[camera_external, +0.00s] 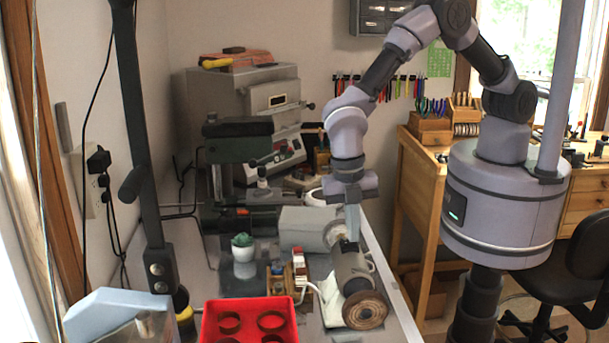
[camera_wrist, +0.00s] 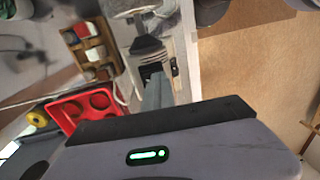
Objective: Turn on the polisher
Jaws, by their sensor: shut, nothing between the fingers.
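The polisher (camera_external: 350,268) is a grey cylindrical motor on the bench, with a brown buffing wheel (camera_external: 365,310) at its near end. A pale wheel sits at its far end. My gripper (camera_external: 352,236) points down at the far part of the polisher, and its fingers are shut and empty. In the wrist view my gripper (camera_wrist: 153,78) reaches toward a small dark part beside the polisher (camera_wrist: 150,22), which is cut off by the top edge. I cannot tell whether the fingertips touch it. I cannot make out the switch position clearly.
A red tray (camera_external: 250,322) with round holes lies at the front. A wooden rack (camera_external: 286,280) with small bottles and a potted cactus (camera_external: 243,248) stand left of the polisher. A green drill press (camera_external: 237,145) stands behind. The bench edge runs close on the right.

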